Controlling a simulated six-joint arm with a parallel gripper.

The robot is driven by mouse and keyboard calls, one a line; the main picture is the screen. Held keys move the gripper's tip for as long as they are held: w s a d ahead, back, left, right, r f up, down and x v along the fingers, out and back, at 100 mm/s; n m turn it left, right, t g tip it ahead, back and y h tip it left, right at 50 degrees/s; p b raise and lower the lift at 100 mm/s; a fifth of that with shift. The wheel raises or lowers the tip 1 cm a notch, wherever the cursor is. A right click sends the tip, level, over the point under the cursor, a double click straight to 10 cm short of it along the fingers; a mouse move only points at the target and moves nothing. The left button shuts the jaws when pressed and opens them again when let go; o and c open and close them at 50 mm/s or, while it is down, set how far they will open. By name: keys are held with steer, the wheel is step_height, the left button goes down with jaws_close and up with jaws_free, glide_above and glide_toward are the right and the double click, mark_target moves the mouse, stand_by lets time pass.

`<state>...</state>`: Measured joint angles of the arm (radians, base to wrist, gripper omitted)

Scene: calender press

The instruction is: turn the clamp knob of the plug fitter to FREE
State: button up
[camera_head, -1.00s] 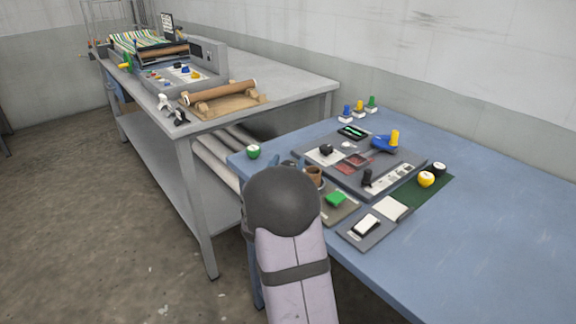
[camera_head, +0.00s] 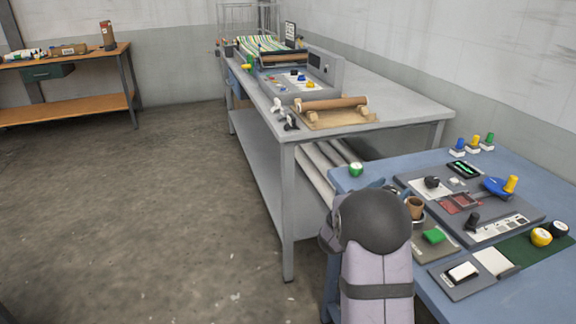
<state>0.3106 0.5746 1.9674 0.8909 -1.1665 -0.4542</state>
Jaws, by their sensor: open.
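A flat grey panel device (camera_head: 519,214), which looks like the plug fitter, lies on the blue table (camera_head: 562,172) at the right. It carries a round black knob (camera_head: 432,182) on a white label, a black upright handle (camera_head: 473,219) beside a printed strip, and a blue lever with a yellow grip (camera_head: 510,184). The labels are too small to read, so I cannot tell which part is the clamp knob or where it points. My arm rises from the bottom, left of the panel. My gripper does not show clearly; the arm's dark rounded joint hides that area.
Blue, yellow and green pegs (camera_head: 475,144) stand behind the panel. The grey press table (camera_head: 410,108) stands behind; floor is clear left.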

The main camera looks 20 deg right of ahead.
steer(key=m+g+h, duration=0.1)
steer(key=m+g, duration=0.1)
steer(key=g, duration=0.1)
steer(key=shift+w+a+g, duration=0.1)
steer(key=shift+g, duration=0.3)
steer(key=shift+a+m+h, duration=0.25)
steer(key=shift+m+h, duration=0.05)
steer(key=v, duration=0.7)
steer(key=w+a+r+n+t+y+p, duration=0.6)
steer(key=w+a+r+t+y+p, duration=0.15)
steer(key=a+p, duration=0.3)
steer(key=s+a+r+n+g+y+p, duration=0.1)
steer(key=a+n+y+p, duration=0.1)
steer(key=a+y+p, duration=0.2)
steer(key=s+a+r+n+y+p, duration=0.2)
steer(key=a+y+p, duration=0.1)
steer(key=a, duration=0.4)
steer(key=shift+s+r+n+g+y+p, duration=0.15)
steer(key=shift+r+n+g+y+p, duration=0.2)
steer(key=shift+p, duration=0.55)
